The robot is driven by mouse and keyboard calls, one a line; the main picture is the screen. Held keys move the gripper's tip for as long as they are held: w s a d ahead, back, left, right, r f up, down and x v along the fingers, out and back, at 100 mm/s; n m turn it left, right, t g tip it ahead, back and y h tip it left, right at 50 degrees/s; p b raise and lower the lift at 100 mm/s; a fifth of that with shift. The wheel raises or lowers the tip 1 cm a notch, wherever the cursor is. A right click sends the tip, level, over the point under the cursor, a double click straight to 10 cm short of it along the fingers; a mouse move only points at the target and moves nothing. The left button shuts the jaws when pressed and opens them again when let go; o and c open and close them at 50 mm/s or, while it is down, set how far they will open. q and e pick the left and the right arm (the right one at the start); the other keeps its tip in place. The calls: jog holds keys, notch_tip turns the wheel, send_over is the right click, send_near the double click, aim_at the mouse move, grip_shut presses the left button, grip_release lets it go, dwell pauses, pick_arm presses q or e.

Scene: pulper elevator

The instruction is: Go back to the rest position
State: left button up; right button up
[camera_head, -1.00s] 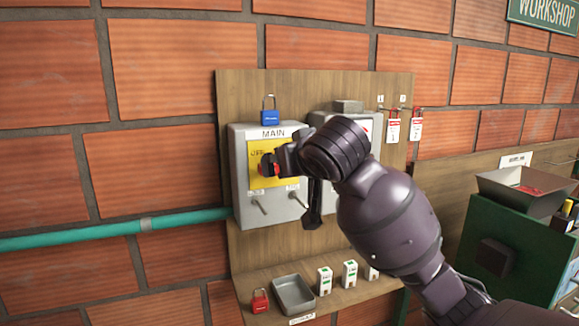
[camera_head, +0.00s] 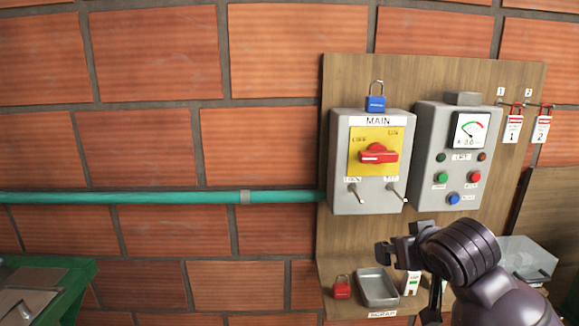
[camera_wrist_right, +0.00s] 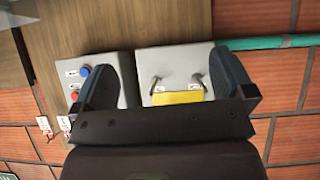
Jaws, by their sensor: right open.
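My right gripper (camera_head: 398,250) is open and empty in the head view, below the MAIN box and in front of the small shelf, apart from both. In the right wrist view its two spread fingers (camera_wrist_right: 166,82) frame parts of both boxes upside down. The grey MAIN box (camera_head: 343,198) has a red rotary handle (camera_head: 379,154) on a yellow plate (camera_head: 360,139). The handle lies roughly horizontal, with nothing touching it. My left gripper is not in view.
A grey meter box (camera_head: 425,150) with buttons stands beside the MAIN box. A blue padlock (camera_head: 376,103) sits on top. The shelf bears a red padlock (camera_head: 342,289) and a grey tray (camera_head: 378,290). Red tags (camera_head: 514,128) hang right. A teal pipe (camera_head: 150,197) crosses the wall.

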jog(key=s+d+f+g, duration=0.3)
jog(key=s+f, duration=1.1)
jog(key=f, duration=0.3)
jog(key=s+d+f+g+h, duration=0.15)
jog(key=s+f, duration=0.25)
jog(key=s, duration=0.4)
jog(key=s+d+f+g+y, duration=0.15)
jog(key=s+f, duration=0.25)
jog(key=s, duration=0.4)
jog(key=w+f+t+b, duration=0.1)
jog(key=w+f+t, duration=0.6)
jog(key=f, duration=0.4)
jog(key=shift+a+f, duration=0.3)
jog(key=shift+f, duration=0.1)
